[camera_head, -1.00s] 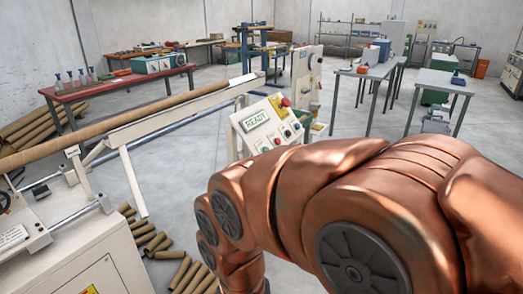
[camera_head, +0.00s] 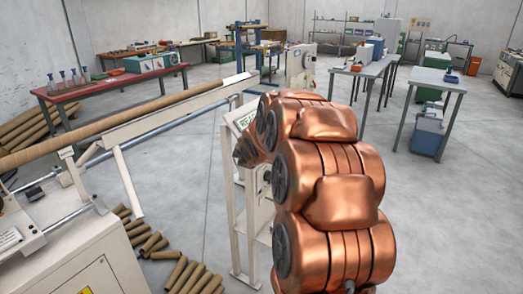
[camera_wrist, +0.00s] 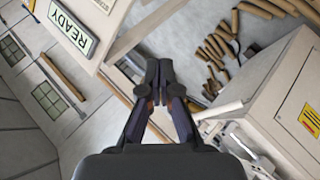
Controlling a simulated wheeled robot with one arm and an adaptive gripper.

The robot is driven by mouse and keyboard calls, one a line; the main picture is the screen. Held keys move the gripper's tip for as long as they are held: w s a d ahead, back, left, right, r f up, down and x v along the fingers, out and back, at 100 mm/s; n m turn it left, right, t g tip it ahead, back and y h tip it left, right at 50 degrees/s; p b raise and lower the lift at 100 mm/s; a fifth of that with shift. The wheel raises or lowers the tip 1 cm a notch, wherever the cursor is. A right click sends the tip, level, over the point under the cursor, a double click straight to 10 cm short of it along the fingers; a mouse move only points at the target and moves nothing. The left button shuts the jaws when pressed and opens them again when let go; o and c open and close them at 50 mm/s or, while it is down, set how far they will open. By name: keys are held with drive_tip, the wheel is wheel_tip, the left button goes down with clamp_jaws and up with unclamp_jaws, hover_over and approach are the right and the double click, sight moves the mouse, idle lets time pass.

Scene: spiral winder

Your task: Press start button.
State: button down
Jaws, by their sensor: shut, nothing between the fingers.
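The control panel (camera_head: 231,127) stands on a white frame behind my copper arm in the head view, and my arm covers most of it. Only part of its READY display (camera_head: 246,119) shows there. In the wrist view the panel's READY display (camera_wrist: 70,32) is at the upper left, tilted. The start button cannot be made out in either view. My gripper (camera_wrist: 158,68) is in the middle of the wrist view, its dark fingers together and empty. It is to the right of the display in that view. I cannot tell its distance from the panel.
A long brown tube (camera_head: 120,122) lies along the winder rail at left. Loose tubes (camera_head: 190,275) lie on the floor beside a white cabinet (camera_head: 90,262). A red table (camera_head: 110,84) stands behind, grey tables (camera_head: 432,82) at right. Floor at right is clear.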

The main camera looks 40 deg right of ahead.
drive_tip(key=w+d+n+t, duration=0.2)
drive_tip(key=d+n+t, duration=0.1)
drive_tip(key=d, duration=0.8)
drive_tip(key=w+d+n+t, duration=0.2)
drive_tip(key=d+n+t, duration=0.1)
drive_tip(key=d, duration=0.8)
drive_tip(key=shift+f+n+t+h, duration=0.3)
drive_tip(key=shift+f+n+h, duration=0.1)
drive_tip(key=shift+n, duration=0.5)
drive_tip(key=w+a+f+b, duration=0.2)
drive_tip(key=w+f, duration=0.3)
drive_tip(key=w, duration=0.1)
drive_tip(key=shift+w+f, duration=0.15)
drive_tip(key=shift+f, duration=0.2)
